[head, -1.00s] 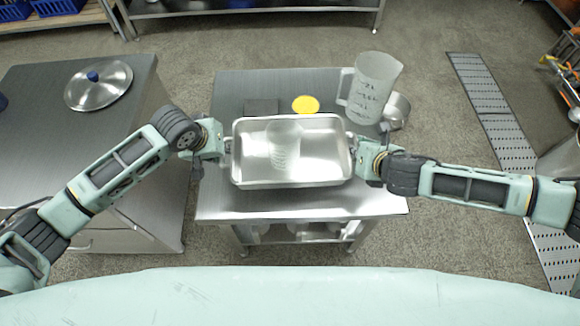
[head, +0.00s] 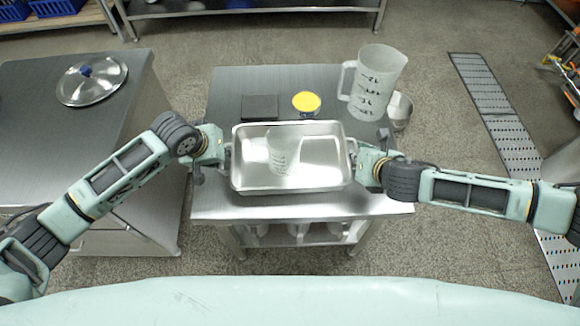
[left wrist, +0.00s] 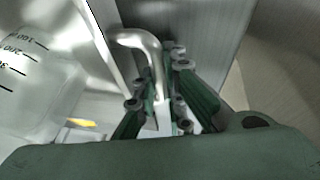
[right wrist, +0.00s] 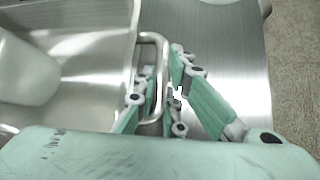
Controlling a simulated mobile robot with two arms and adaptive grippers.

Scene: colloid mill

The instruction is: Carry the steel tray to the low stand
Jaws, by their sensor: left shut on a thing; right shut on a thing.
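The steel tray (head: 310,180) is a shallow rectangular pan in the middle of the head view, over the near part of a steel table. A clear graduated beaker (head: 284,150) stands inside it. My left gripper (head: 224,152) is shut on the tray's left handle, a bent steel bar also seen in the left wrist view (left wrist: 146,42). My right gripper (head: 356,160) is shut on the right handle, which shows in the right wrist view (right wrist: 160,60). The head view does not clearly show the gap under the tray. I cannot tell which furniture is the low stand.
The steel table (head: 230,90) holds a dark block (head: 260,107), a yellow-topped container (head: 306,102), a large plastic jug (head: 376,82) and a steel cup (head: 400,110). A left counter (head: 40,130) carries a round lid (head: 92,82). A floor drain grate (head: 490,100) runs at right.

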